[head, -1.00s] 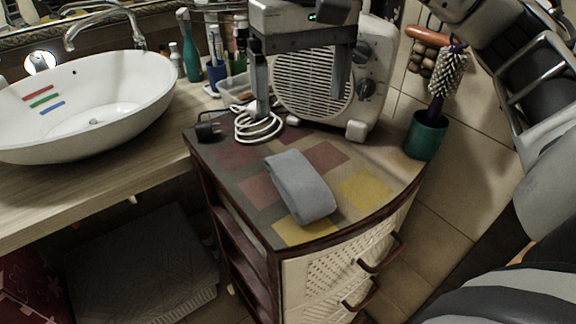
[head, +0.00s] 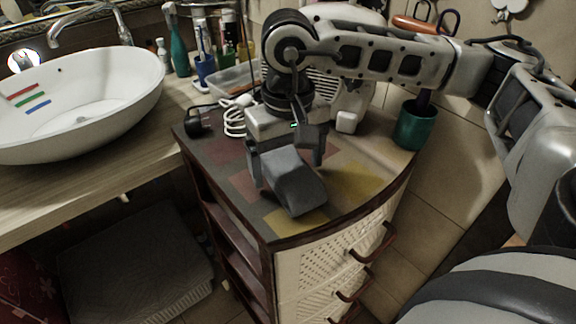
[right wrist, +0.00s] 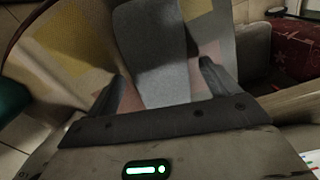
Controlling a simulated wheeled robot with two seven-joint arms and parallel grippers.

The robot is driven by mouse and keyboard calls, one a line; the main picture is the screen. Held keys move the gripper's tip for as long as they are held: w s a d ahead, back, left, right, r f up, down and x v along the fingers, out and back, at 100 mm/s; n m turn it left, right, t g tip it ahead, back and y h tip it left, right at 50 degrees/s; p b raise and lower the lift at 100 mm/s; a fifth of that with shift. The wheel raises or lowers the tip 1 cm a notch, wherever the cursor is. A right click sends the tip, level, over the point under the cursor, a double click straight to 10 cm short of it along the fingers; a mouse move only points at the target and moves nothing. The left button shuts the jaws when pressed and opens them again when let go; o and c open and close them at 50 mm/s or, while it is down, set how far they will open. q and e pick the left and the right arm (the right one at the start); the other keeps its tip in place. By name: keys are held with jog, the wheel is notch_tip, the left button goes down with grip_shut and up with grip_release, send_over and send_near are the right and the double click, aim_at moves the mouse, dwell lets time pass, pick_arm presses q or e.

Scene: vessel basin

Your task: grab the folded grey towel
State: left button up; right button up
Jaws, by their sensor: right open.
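The folded grey towel (head: 296,190) lies on the patchwork-patterned top of the small cabinet (head: 350,182). My right gripper (head: 287,166) is over the towel's far end, with one finger on each side of it. Its jaws are open. In the right wrist view the towel (right wrist: 150,45) runs between the two fingers (right wrist: 163,88), with a gap to each side. Part of the towel's far end is hidden under the gripper in the head view. My left gripper is not in view.
A white heater (head: 350,105) stands behind my right arm, with a coiled white cable (head: 234,118) and black plug (head: 197,122) to its left. A green brush holder (head: 415,127) stands at the right edge. A white basin (head: 80,110) is at left.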

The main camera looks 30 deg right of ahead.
jog(key=shift+f, duration=0.4)
jog(key=c, duration=1.1)
jog(key=shift+o, duration=0.2)
jog(key=shift+r, duration=0.1)
